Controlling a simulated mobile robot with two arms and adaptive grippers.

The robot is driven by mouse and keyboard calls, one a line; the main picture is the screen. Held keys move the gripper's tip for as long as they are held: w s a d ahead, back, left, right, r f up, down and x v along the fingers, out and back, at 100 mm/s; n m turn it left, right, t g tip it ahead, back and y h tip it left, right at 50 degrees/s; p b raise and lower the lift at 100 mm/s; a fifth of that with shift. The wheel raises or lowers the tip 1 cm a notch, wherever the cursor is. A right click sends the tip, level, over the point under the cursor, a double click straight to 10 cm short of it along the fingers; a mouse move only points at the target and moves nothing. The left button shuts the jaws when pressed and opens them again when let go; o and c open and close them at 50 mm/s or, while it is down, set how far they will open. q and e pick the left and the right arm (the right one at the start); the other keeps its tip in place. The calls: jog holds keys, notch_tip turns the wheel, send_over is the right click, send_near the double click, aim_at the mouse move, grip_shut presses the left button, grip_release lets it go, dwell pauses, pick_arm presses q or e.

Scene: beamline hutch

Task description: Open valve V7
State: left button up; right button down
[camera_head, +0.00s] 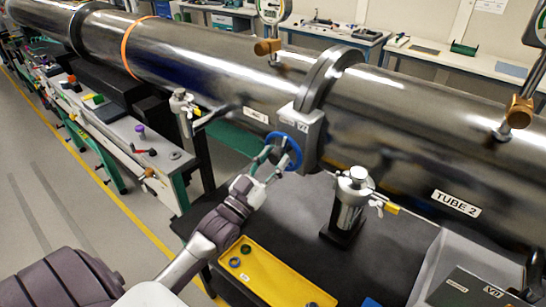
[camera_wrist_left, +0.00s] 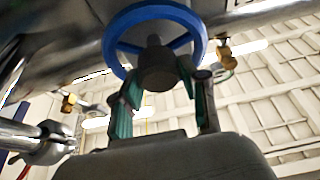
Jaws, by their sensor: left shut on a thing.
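Valve V7 (camera_head: 310,132) is a grey metal block with a small "V7" label, set on the large steel tube. Its blue handwheel (camera_head: 296,147) faces the front, and it fills the top of the left wrist view (camera_wrist_left: 150,12). My left gripper (camera_head: 268,162) reaches up to the wheel from below left. In the left wrist view its green-padded fingers (camera_wrist_left: 162,82) are on either side of the dark hub, at the wheel. It is shut on the handwheel. The fingertips are partly hidden behind the hub and rim. My right gripper is not in view.
A yellow tray (camera_head: 270,272) with small round parts lies on the dark table below. A metal post fitting (camera_head: 352,190) with a yellow-tipped lever stands right of the wheel. Another fitting (camera_head: 182,105) stands left. Tube 2 (camera_head: 440,150) runs right. Gauges sit on top of the tubes.

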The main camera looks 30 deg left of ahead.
pick_arm(q)
jog(key=shift+n+y+p, duration=0.4)
jog(key=shift+n+y, duration=0.6)
jog(key=shift+n, duration=1)
jog(key=o, duration=1.1)
jog(key=v, duration=1.2)
jog(key=shift+r, duration=0.1)
